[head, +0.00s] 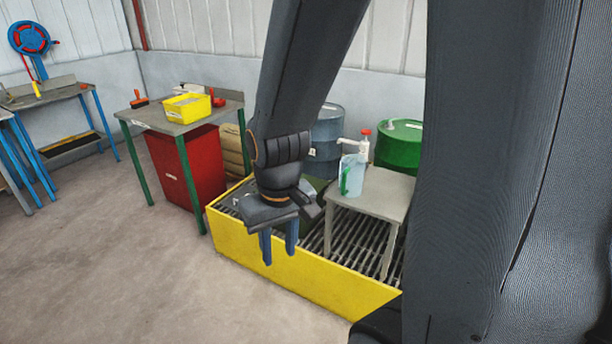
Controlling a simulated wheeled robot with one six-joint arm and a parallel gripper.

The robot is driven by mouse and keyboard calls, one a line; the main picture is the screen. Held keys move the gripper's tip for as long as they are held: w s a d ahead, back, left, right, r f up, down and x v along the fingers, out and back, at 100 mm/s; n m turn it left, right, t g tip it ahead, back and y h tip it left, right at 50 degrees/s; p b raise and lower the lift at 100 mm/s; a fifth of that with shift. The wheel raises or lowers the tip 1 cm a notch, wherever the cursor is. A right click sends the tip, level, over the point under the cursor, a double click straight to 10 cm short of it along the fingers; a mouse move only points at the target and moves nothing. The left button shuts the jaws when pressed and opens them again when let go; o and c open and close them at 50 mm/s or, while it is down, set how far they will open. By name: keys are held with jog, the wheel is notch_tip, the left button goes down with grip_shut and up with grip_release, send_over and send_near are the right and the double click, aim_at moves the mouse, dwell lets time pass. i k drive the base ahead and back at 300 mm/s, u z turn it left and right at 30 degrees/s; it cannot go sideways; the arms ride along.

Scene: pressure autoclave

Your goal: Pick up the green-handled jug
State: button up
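The jug (357,176) is pale and translucent with a green handle (345,180) on its left side. It stands upright on a small grey table (371,195) inside a yellow-walled grated platform. My gripper (279,254) points down with its two blue fingers apart and nothing between them. It hangs left of and lower in the picture than the jug, by the platform's front wall, and does not touch the jug. My arm passes in front of the right part of the scene.
The yellow platform wall (300,279) runs under my gripper. A white pump with a red top (366,132) is behind the jug. A green drum (399,146) and a blue-grey drum (325,140) stand behind. A workbench with a yellow bin (187,108) is at left. Floor at front left is clear.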

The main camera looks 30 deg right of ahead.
aim_at(352, 167)
jog(key=u, duration=0.15)
jog(key=i, duration=1.25)
jog(key=z, duration=0.85)
jog(key=i, duration=0.3)
jog(key=z, duration=0.25)
